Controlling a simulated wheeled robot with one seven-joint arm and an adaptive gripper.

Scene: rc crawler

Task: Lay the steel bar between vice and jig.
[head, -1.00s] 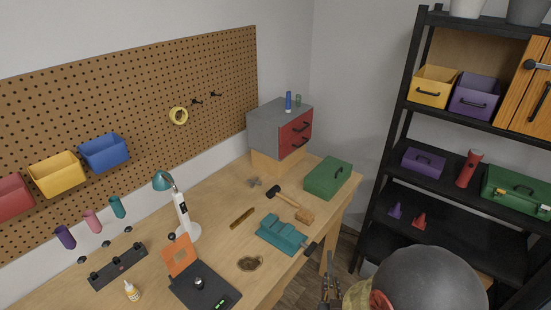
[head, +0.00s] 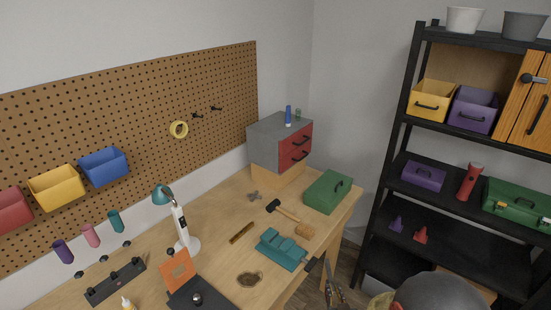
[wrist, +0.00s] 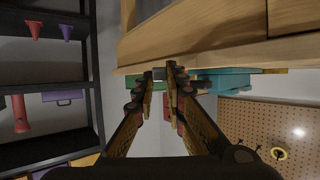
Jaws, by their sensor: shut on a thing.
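My gripper (head: 334,288) is low in the head view, just off the bench's front edge, to the right of the vice. In the wrist view, my gripper (wrist: 162,74) is shut on a small grey thing (wrist: 159,73); it looks like the steel bar seen end-on, mostly hidden by the fingers. The teal vice (head: 282,249) stands at the front edge, its dark end pointing toward my gripper. It also shows in the wrist view (wrist: 226,82), beyond the fingers. The jig, apparently the black base with an upright orange plate (head: 177,267), stands left of the vice.
A brown strip (head: 241,233), a hammer (head: 286,210), a wooden block (head: 304,230) and a green toolbox (head: 327,192) lie around the vice. A dark round patch (head: 249,279) is between vice and jig. A black shelf (head: 400,165) stands at right.

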